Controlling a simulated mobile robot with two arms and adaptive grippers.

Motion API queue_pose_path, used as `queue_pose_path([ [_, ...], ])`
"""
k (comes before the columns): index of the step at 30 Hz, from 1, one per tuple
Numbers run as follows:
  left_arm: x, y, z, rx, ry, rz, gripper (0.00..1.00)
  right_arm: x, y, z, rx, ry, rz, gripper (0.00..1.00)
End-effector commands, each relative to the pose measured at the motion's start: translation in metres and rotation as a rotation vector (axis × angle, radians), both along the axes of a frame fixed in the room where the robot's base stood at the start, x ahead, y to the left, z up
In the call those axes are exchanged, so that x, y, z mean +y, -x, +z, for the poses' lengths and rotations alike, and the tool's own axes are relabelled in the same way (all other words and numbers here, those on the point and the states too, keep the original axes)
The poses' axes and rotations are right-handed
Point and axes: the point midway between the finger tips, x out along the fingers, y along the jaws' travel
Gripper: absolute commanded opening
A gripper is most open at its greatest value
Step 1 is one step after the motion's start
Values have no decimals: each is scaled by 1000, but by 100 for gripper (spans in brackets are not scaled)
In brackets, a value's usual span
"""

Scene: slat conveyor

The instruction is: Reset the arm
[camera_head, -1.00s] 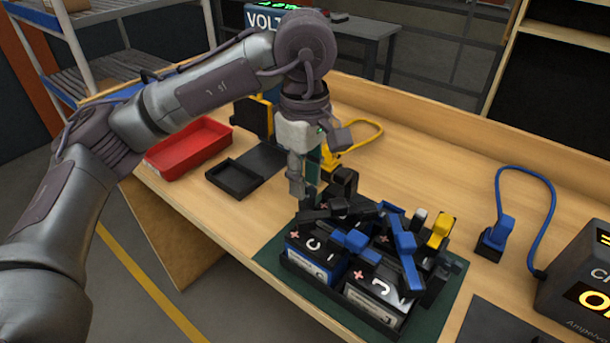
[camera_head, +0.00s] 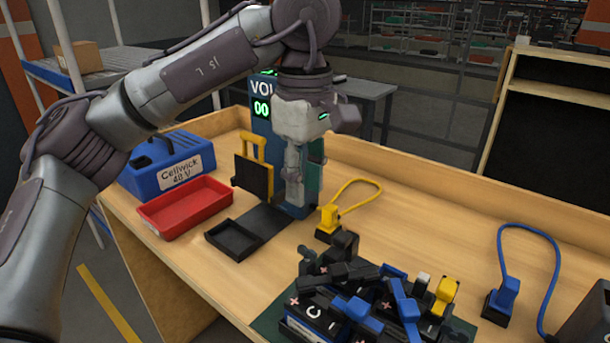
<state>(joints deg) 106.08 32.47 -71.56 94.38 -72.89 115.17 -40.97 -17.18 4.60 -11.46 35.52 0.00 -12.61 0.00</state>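My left arm comes in from the left, and its gripper (camera_head: 294,200) hangs pointing down above the bench, in front of the voltmeter (camera_head: 262,108). The fingers are seen edge-on, so I cannot tell whether they are open or shut. No held object shows at the tips. My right gripper is not in view.
A wooden bench (camera_head: 405,205) holds a cluster of black batteries with clamps (camera_head: 340,310), a red tray (camera_head: 184,207), a black tray (camera_head: 233,240), a blue case (camera_head: 165,170), a yellow-cabled plug (camera_head: 328,220) and a blue-cabled plug (camera_head: 501,300). Bare wood lies right of the yellow cable.

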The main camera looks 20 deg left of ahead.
Motion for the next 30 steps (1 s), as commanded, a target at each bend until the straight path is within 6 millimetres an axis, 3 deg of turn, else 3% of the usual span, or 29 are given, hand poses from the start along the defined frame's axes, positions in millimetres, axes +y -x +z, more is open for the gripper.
queue_pose_path([
  [17, 0, 0, 9, 0, 0, -1, 32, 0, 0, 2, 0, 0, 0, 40],
  [30, 0, 0, 78, 0, 0, 0, 32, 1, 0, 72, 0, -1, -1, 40],
])
